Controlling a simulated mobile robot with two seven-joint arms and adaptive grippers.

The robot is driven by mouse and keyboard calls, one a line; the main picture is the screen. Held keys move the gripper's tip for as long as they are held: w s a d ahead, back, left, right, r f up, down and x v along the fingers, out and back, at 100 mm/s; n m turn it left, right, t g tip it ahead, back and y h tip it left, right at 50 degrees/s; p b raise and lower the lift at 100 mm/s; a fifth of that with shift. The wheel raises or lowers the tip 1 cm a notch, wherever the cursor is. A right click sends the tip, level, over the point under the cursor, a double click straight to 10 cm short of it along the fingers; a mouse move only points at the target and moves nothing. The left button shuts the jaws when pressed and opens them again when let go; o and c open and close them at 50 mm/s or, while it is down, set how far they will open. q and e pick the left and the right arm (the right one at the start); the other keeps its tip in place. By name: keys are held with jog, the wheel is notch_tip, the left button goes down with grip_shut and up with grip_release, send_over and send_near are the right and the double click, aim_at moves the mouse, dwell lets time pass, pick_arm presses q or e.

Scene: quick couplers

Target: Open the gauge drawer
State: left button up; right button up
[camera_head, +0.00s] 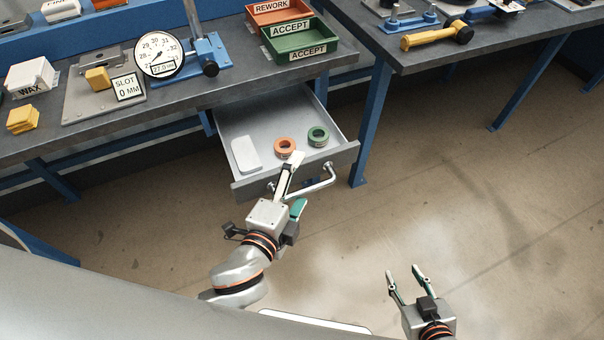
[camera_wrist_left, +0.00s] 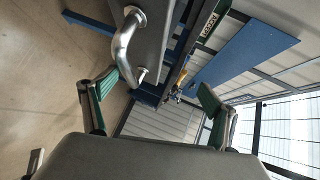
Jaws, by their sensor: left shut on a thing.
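The gauge drawer (camera_head: 237,125) is pulled out from under the bench, its grey inside showing. Its curved metal handle (camera_head: 318,186) is on the front panel and also shows in the left wrist view (camera_wrist_left: 124,48). One finger reaches over the drawer front; the exact contact is hard to see. An orange ring (camera_head: 285,146), a green ring (camera_head: 318,137) and a white block (camera_head: 246,154) lie in the drawer. My right gripper (camera_head: 405,279) is open and empty over the floor.
On the bench (camera_head: 190,98) above are a dial gauge (camera_head: 159,54), a slot sign (camera_head: 128,87), a wax box (camera_head: 32,78), and red (camera_head: 277,12) and green (camera_head: 299,42) trays. A second bench (camera_head: 480,44) stands at right. The floor right of the drawer is clear.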

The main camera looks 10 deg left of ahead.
pick_arm(q)
jog(key=shift+a+r, duration=0.2)
jog(key=shift+r, duration=0.9)
jog(key=shift+s+r, duration=0.1)
jog(key=shift+s, duration=0.3)
jog(key=c, duration=0.4)
jog(key=shift+s+a, duration=0.15)
jog(key=shift+s, duration=0.3)
jog(key=c, duration=0.7)
jog(key=shift+f+v, duration=0.2)
jog(key=shift+v, duration=0.6)
jog(key=shift+f+v, duration=0.15)
jog(key=shift+v, duration=0.6)
jog(key=shift+c, duration=0.2)
jog(key=shift+s+f, duration=0.1)
jog(key=shift+f, duration=0.1)
